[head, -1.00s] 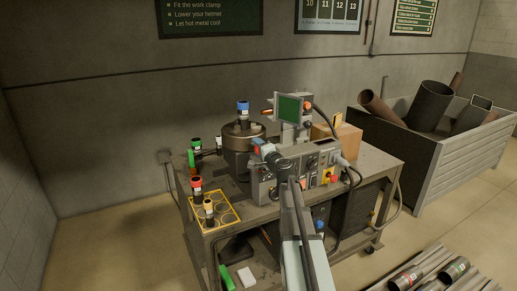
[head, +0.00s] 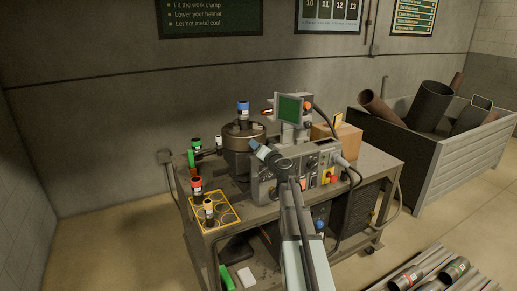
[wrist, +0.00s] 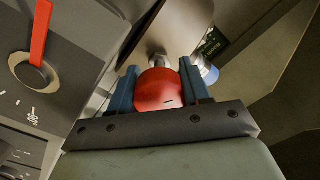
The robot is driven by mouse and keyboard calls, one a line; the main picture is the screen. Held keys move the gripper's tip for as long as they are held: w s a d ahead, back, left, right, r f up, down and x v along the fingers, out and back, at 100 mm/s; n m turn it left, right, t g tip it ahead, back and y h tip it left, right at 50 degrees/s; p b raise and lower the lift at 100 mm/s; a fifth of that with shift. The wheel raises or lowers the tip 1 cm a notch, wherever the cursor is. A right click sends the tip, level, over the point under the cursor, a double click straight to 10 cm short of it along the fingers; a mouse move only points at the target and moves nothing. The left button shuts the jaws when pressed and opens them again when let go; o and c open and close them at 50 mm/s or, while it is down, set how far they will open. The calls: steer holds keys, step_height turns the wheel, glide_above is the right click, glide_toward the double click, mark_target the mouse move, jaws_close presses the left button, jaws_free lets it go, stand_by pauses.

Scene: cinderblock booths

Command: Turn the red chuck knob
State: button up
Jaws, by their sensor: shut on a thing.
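The red chuck knob (wrist: 158,92) sits between the two blue fingers of my gripper (wrist: 157,76) in the wrist view, with a finger against each side. My gripper is shut on it. In the head view my gripper (head: 259,150) is at the left front of the grey machine (head: 264,188), just in front of the round metal chuck (head: 236,150). The knob is hidden behind the fingers there. A dark pipe piece with a blue band (head: 243,106) stands upright on the chuck.
A dial with a red pointer (wrist: 40,42) is close left of my gripper in the wrist view. Red-banded (head: 196,183) and green-banded (head: 196,145) pieces stand on the cart's left side, near a yellow-edged rack (head: 226,226). A small screen (head: 289,109) rises behind my gripper.

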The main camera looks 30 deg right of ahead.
stand_by(0.5)
steer(key=o, duration=1.1)
steer(key=shift+c, duration=0.2)
steer(key=s, duration=1.3)
steer(key=shift+s, duration=0.4)
